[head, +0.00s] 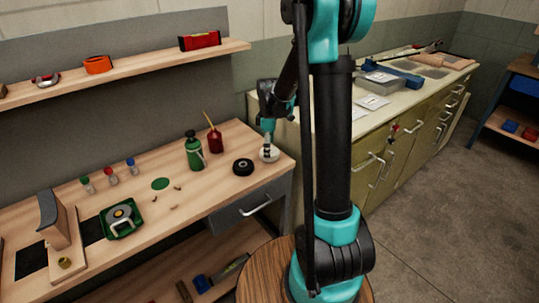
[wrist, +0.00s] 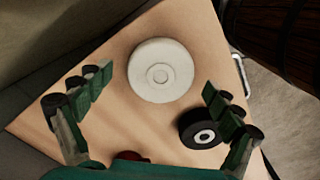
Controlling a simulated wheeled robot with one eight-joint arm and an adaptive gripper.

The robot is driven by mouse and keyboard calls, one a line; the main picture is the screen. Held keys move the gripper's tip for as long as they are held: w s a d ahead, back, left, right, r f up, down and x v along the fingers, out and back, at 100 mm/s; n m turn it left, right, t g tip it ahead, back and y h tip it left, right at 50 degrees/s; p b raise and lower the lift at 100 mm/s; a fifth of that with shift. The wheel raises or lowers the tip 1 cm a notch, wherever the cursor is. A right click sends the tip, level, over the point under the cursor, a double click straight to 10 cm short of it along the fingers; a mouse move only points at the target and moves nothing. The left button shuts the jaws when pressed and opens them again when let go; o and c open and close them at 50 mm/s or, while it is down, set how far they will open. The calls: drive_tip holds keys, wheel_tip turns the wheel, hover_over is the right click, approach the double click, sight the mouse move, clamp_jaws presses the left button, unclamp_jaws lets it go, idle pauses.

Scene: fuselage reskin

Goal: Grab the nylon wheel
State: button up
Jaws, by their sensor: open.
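The nylon wheel is a white disc with a raised round hub. It lies flat at the right end of the wooden workbench in the head view (head: 269,155) and shows whole in the wrist view (wrist: 160,70). My gripper (head: 268,143) is above it, pointing down. In the wrist view my gripper (wrist: 159,82) has its two fingers spread wide, with the white wheel showing between and just beyond the fingertips. Nothing is held. I cannot tell the exact height of the fingertips over the wheel.
A black wheel (head: 243,167) lies close beside the white one; in the wrist view it (wrist: 203,129) is near the right finger. A green bottle (head: 194,150) and a red oil can (head: 214,138) stand to the left. The workbench (head: 222,188) edge is close on the right.

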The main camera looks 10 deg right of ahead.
drive_tip(key=c, duration=1.4)
drive_tip(key=shift+o, duration=0.2)
